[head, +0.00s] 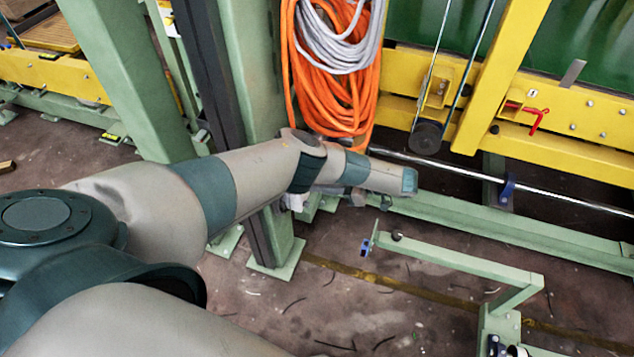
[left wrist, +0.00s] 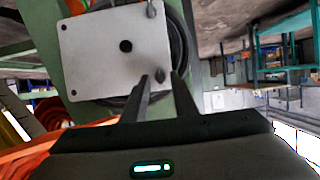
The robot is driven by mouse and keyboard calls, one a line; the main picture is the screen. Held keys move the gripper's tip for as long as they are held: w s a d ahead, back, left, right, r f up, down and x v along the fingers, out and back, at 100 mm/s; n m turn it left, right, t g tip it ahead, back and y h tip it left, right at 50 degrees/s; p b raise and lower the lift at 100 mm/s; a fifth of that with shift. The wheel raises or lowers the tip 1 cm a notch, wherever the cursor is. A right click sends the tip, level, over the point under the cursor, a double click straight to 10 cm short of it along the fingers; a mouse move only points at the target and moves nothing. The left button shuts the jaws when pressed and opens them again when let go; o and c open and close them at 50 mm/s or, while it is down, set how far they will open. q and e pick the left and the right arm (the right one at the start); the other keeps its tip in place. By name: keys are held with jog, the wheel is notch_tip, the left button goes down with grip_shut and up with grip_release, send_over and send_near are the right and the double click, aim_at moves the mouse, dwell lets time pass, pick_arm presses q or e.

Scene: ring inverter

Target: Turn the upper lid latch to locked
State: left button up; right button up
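In the left wrist view, a pale square lid plate (left wrist: 98,50) with a dark hole in its middle sits against a dark round housing. One small grey latch (left wrist: 160,73) is at the plate's lower right corner in the picture, another latch (left wrist: 151,9) at its upper right corner. The view seems upside down, so the lower one appears to be the upper latch. My left gripper (left wrist: 159,80) is open, its fingertips apart, with the upper latch showing between them; contact cannot be told. In the head view my left arm hides the lid and gripper. My right gripper is not in view.
In the head view, orange cables (head: 325,95) and a grey cable coil (head: 338,40) hang beside a green column (head: 255,80) near my left arm. A yellow frame (head: 545,145) and a green rail (head: 460,262) lie to the right. Dark debris litters the floor.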

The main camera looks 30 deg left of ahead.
pick_arm(q)
jog(key=shift+s+a+f, duration=0.15)
jog(key=shift+a+f, duration=0.05)
jog(key=shift+a, duration=0.3)
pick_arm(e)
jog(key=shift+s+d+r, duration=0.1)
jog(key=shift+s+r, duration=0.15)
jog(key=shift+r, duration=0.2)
pick_arm(q)
jog(key=shift+c, duration=0.6)
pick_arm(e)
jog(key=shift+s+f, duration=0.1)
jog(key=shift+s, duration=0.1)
pick_arm(q)
grip_shut()
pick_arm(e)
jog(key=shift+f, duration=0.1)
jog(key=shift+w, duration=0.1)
